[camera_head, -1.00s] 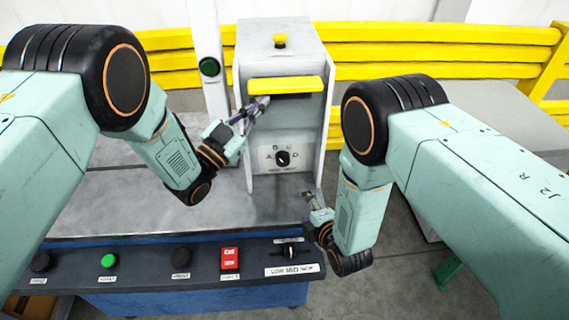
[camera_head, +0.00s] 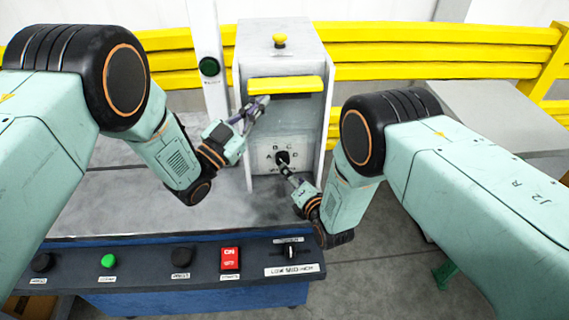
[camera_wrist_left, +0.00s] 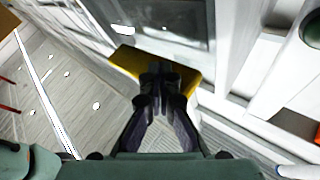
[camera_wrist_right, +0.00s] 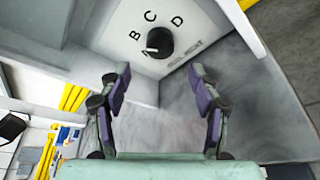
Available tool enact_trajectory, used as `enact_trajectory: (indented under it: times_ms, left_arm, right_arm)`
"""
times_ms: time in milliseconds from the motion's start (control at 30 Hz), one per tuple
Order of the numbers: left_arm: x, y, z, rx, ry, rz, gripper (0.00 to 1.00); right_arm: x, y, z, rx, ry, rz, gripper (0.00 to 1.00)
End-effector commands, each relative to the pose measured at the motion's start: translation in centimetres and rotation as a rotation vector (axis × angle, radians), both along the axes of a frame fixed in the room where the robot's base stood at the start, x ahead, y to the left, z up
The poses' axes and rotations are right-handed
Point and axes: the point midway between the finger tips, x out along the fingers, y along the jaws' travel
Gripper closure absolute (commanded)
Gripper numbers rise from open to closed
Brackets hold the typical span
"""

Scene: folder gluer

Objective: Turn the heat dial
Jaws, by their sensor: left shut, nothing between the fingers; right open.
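The heat dial (camera_head: 282,157) is a round black knob on a white plate on the front of the grey cabinet. In the right wrist view the dial (camera_wrist_right: 159,43) has letters B, C and D around it, and a pale pointer mark at its lower left, away from C and D. My right gripper (camera_wrist_right: 160,74) is open, with the dial beyond its fingertips and no contact visible; in the head view it (camera_head: 285,171) partly covers the dial plate's lower edge. My left gripper (camera_head: 262,101) is shut and empty at the yellow bar (camera_head: 285,86); touching cannot be told.
A dark console (camera_head: 150,268) with several buttons, a red switch (camera_head: 230,259) and a small black selector (camera_head: 291,252) runs along the front. The grey tabletop (camera_head: 120,200) is bare. Yellow rails (camera_head: 430,54) stand behind the cabinet.

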Motion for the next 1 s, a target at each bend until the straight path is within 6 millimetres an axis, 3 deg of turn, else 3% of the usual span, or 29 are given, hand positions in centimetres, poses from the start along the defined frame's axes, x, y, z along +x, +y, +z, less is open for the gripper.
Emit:
enact_trajectory:
  times_ms: [500, 1000]
  left_arm:
    - [0.0, 0.0, 0.1, -0.002, -0.003, 0.0, 1.0]
    - [0.0, 0.0, 0.1, -0.002, -0.003, 0.0, 1.0]
  right_arm:
    - [5.6, 1.5, -1.5, 0.001, 0.0, 0.0, 0.37]
    - [7.3, 2.0, -1.9, 0.001, 0.001, -0.001, 0.37]
